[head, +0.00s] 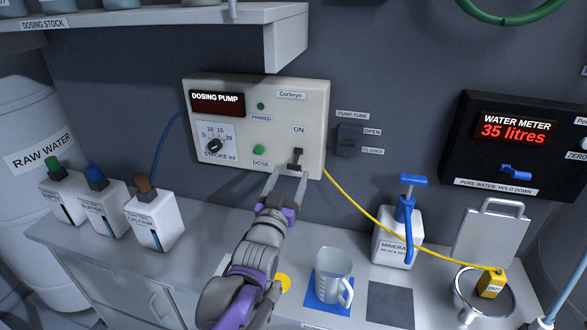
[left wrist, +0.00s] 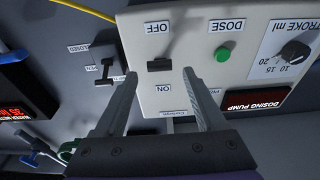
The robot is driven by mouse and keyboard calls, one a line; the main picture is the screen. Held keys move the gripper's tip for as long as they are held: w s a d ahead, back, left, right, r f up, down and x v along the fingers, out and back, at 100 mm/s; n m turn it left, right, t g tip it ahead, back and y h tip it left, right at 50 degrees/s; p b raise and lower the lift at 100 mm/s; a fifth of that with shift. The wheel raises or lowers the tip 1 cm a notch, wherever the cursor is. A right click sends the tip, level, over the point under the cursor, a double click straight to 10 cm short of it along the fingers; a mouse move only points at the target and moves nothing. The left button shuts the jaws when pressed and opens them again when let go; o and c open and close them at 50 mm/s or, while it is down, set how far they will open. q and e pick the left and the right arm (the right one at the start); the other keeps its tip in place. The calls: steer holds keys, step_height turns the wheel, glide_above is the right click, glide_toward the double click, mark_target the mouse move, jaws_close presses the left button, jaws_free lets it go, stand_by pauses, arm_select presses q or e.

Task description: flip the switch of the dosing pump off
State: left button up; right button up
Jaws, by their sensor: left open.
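The dosing pump (head: 228,160) is a cream box on the back wall with a dark display, a stroke knob and green lights. Its small dark switch (head: 296,157) is at the lower right, below the ON label. In the left wrist view the switch (left wrist: 159,65) sits between the upside-down OFF and ON labels; I cannot tell clearly which way it is set. My left gripper (head: 290,172) is open, with its fingertips just below the switch in the head view. In the left wrist view the fingertips lie on either side of the switch. Contact cannot be told.
The pump tube lever (head: 348,140) is close on the right of the pump. A yellow cable (head: 375,219) runs from the pump to the right. Below are a measuring jug (head: 333,275), a mineral bottle (head: 397,240) and several white bottles (head: 154,222). A shelf (head: 200,16) overhangs above.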

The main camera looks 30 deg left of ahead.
arm_select(q)
steer(key=v, duration=0.5)
steer(key=shift+s+d, duration=0.1)
steer(key=shift+s, duration=0.3)
steer(key=shift+f, duration=0.15)
steer(key=s+d+f+g+h, duration=0.1)
steer(key=s+d+f+g, duration=0.1)
steer(key=f, duration=0.3)
steer(key=s+d+f+m+g+h, duration=0.1)
steer(key=s+d+f+g, duration=0.2)
steer(key=f, duration=0.2)
steer(key=s+d+f+g+h, duration=0.1)
steer(key=s+d+f+g, duration=0.1)
steer(key=f, duration=0.3)
steer(key=s+d+f+m+g+h, duration=0.1)
steer(key=s+d+f+g, duration=0.3)
steer(key=s+f, duration=0.5)
steer(key=s+g, duration=0.2)
steer(key=s, duration=0.1)
steer(key=shift+d+f+m+g, duration=0.2)
steer(key=shift+f+m+g, duration=0.1)
steer(key=shift+f+g, duration=0.1)
